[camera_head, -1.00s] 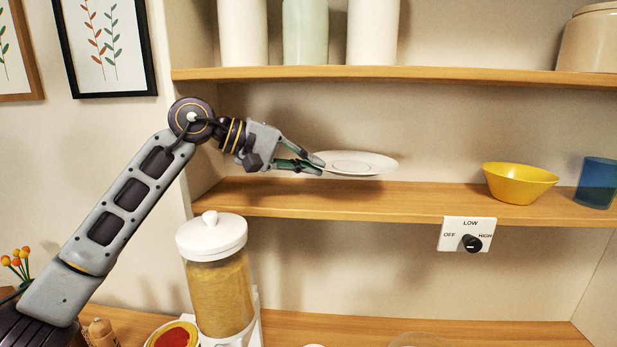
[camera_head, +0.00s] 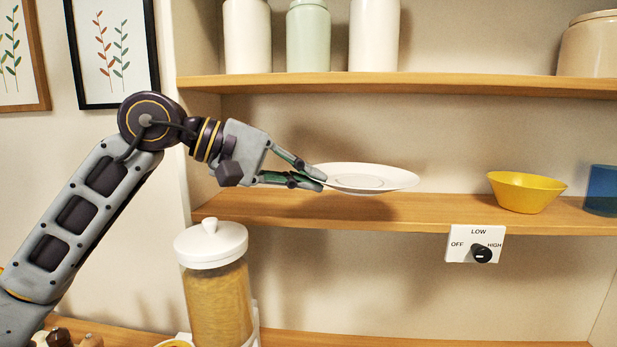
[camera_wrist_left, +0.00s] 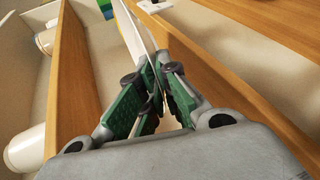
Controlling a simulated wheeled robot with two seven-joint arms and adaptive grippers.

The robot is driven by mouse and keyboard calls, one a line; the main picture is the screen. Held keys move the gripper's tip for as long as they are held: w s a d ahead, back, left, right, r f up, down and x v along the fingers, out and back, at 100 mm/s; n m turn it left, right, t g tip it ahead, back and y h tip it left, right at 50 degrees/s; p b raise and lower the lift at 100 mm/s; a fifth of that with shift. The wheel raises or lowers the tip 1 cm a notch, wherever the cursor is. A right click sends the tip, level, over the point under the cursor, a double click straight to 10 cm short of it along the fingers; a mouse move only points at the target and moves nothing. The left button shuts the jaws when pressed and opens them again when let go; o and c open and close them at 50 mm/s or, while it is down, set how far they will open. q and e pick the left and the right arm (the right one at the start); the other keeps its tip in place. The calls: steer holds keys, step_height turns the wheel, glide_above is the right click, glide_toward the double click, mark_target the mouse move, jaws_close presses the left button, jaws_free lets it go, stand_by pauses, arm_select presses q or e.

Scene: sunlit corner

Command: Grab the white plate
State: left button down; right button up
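The white plate (camera_head: 372,178) is held level in the air, a little above the middle shelf, in the head view. My left gripper (camera_head: 318,178) is shut on the plate's left rim, one finger above and one below. In the left wrist view the plate shows edge-on as a thin white strip (camera_wrist_left: 137,30) running between the green finger pads (camera_wrist_left: 153,95). My right gripper is not in either view.
The middle shelf (camera_head: 420,212) holds a yellow bowl (camera_head: 526,192) and a blue cup (camera_head: 601,190) at the right. The upper shelf (camera_head: 450,84) with jars is above the plate. A lidded jar (camera_head: 215,290) stands below, and a dial panel (camera_head: 475,244) is on the shelf's front.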

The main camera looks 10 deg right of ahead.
arm_select(q)
steer(key=s+a+b, duration=0.2)
steer(key=s, duration=0.7)
steer(key=shift+s+a, duration=0.15)
steer(key=shift+a, duration=0.2)
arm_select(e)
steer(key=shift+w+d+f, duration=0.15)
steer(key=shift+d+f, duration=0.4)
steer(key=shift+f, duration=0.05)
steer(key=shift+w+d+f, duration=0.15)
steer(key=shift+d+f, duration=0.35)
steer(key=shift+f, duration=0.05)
arm_select(q)
steer(key=shift+r, duration=0.1)
